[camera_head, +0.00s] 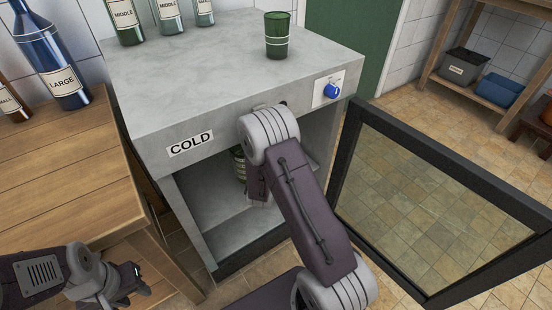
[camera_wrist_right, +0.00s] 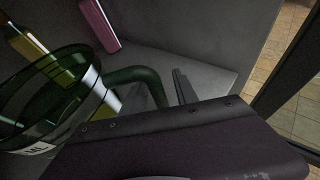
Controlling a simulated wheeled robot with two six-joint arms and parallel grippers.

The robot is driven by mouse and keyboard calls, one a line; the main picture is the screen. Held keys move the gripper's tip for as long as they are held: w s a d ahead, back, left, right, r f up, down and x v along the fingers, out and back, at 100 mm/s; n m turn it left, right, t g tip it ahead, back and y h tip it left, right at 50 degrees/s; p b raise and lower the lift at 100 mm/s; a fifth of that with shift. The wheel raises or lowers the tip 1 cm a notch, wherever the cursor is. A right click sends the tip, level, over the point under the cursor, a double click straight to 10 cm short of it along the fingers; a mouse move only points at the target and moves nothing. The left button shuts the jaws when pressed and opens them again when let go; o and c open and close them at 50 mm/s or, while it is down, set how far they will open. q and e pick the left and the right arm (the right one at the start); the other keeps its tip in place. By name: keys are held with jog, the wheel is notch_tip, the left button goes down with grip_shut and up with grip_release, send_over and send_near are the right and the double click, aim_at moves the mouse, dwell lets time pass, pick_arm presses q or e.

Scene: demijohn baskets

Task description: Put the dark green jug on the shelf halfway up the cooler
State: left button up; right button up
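The grey cooler (camera_head: 200,90) marked COLD stands in the middle of the head view, its front open. My right arm reaches into it, and its gripper is hidden there by my own arm. A small part of a dark green jug (camera_head: 239,163) shows inside, left of that arm. In the right wrist view the jug (camera_wrist_right: 52,105) is large at the left, with a white label and a curved handle. A finger of my right gripper (camera_wrist_right: 183,88) is beside the handle; its grip is unclear. A pale ledge (camera_head: 215,208) shows inside the cooler. My left gripper (camera_head: 118,283) is empty, low at the left.
The glass door (camera_head: 435,205) stands open at the right. A green cup (camera_head: 277,36) and several green bottles (camera_head: 126,22) stand on the cooler top. A wooden table (camera_head: 60,185) with a blue bottle (camera_head: 52,55) is at the left. A pink object (camera_wrist_right: 99,25) lies deeper inside.

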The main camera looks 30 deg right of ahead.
jog(key=shift+r, duration=0.3)
jog(key=p+v, duration=0.3)
jog(key=v, duration=0.8)
jog(key=s+d+m+g, duration=0.3)
jog(key=s+m+g, duration=0.3)
jog(key=s+m, duration=0.25)
jog(key=s+d+m+g, duration=0.2)
jog(key=s+m+g, duration=0.4)
jog(key=s, duration=0.4)
jog(key=w+a+m+t+y, duration=0.3)
jog(key=a+m+y, duration=0.6)
jog(key=a+m, duration=0.4)
jog(key=shift+a+r, duration=0.45)
